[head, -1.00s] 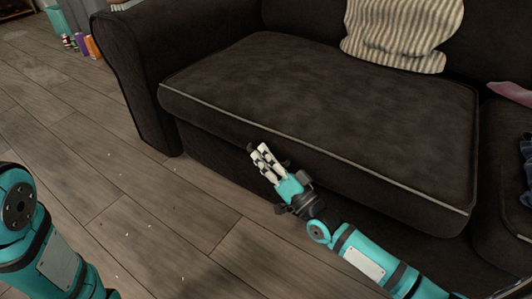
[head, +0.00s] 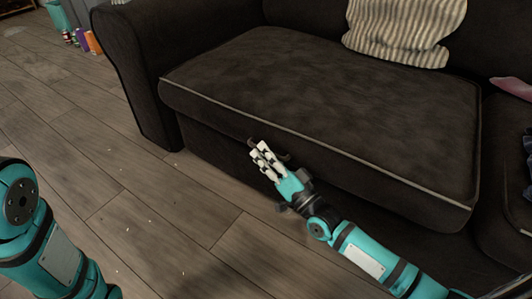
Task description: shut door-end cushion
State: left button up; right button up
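The dark brown seat cushion (head: 320,95) with light piping along its front edge lies on the sofa, at the end by the left armrest. It looks roughly flat, and I cannot tell whether its front is slightly raised. My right gripper (head: 264,153) is in front of the cushion's front face, below the piping, pointing toward the sofa. Its white fingers are close together and hold nothing visible. I cannot tell whether they touch the cushion. Of my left arm only a teal part shows at the left; its gripper is out of view.
A striped pillow (head: 404,32) leans at the back of the cushion. The left armrest (head: 140,75) bounds the cushion. A second seat cushion (head: 505,165) is at the right edge. Several small coloured objects (head: 84,39) stand on the floor at upper left. The wooden floor (head: 110,190) is otherwise mostly clear.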

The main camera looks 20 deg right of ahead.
jog(key=v, duration=1.2)
jog(key=shift+f, duration=0.1)
